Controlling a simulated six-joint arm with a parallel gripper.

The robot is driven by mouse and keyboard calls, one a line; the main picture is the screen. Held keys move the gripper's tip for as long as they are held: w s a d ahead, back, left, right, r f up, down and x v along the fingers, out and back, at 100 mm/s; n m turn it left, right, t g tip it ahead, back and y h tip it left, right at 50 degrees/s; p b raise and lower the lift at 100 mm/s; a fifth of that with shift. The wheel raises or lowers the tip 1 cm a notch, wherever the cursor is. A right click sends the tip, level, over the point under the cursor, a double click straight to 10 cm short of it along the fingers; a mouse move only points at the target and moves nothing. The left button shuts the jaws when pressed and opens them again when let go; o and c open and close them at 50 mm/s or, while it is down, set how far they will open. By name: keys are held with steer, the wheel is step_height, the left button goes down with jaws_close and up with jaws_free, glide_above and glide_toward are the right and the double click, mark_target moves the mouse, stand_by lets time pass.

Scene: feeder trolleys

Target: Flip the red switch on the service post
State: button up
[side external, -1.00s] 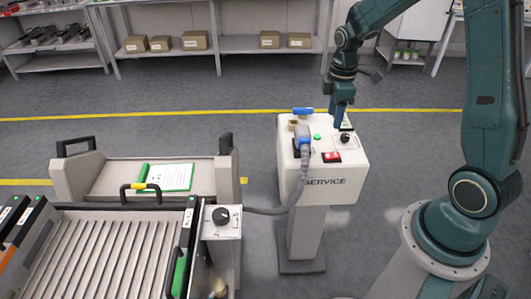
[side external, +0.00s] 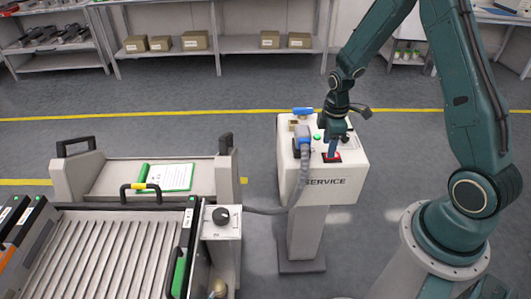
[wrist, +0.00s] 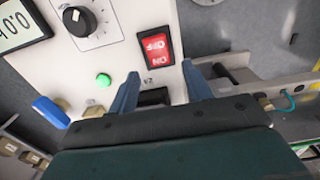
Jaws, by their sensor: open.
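The service post (side external: 340,187) is a white box on a stem, right of centre in the side external view. In the wrist view, its red switch (wrist: 156,48) is a rocker marked ON and OFF in a black frame. I cannot tell which half is pressed in. My gripper (wrist: 160,70) is open, with its two blue fingers apart and nothing visible between the tips. The fingertips lie just short of the switch in the wrist view. In the side external view, my gripper (side external: 332,154) points down over the switch and partly hides it; contact cannot be told.
The post top also carries a black dial (wrist: 80,20), a display (wrist: 22,25), a green button (wrist: 104,80) and a blue-handled valve (wrist: 50,112). A blue plug (side external: 303,138) with a grey cable stands left of my gripper. A feeder trolley (side external: 70,180) stands farther left.

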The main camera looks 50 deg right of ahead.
steer(key=shift+f, duration=1.5)
steer(key=c, duration=1)
steer(key=shift+s+d+t+y, duration=0.15)
steer(key=shift+t+y, duration=0.15)
steer(key=shift+y, duration=0.1)
steer(key=shift+s+d+r+t+y, duration=0.1)
steer(key=shift+s+t+y, duration=0.05)
steer(key=shift+t+y, duration=0.5)
steer(key=shift+s+d+r+t+y, duration=0.1)
steer(key=shift+t+y, duration=0.45)
steer(key=shift+t, duration=0.1)
